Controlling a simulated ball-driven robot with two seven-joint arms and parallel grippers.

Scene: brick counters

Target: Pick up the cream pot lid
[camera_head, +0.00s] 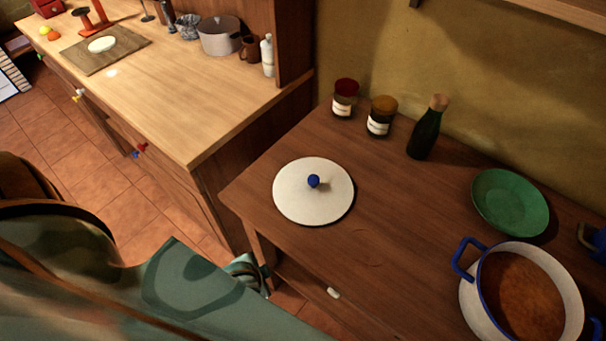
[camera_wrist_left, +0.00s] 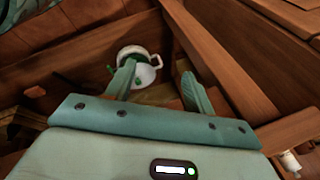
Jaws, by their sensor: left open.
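The cream pot lid (camera_head: 295,207), round with a blue knob (camera_head: 313,181), lies flat on the dark wooden counter in the head view, near its left end. Nothing covers it. A teal arm part of mine fills the lower left of the head view, below and left of the lid. My left gripper (camera_wrist_left: 158,77) shows in the left wrist view with two teal fingers apart and nothing between them. The lid is not seen in the wrist view. My right gripper is not in view.
A cream pot (camera_head: 468,297) with blue handles and brown contents stands at right. A green plate (camera_head: 510,203), dark bottle (camera_head: 425,134) and two jars (camera_head: 344,98) (camera_head: 381,116) stand behind. In the wrist view, a white-green vessel (camera_wrist_left: 149,75) sits beyond the fingers among wooden boards.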

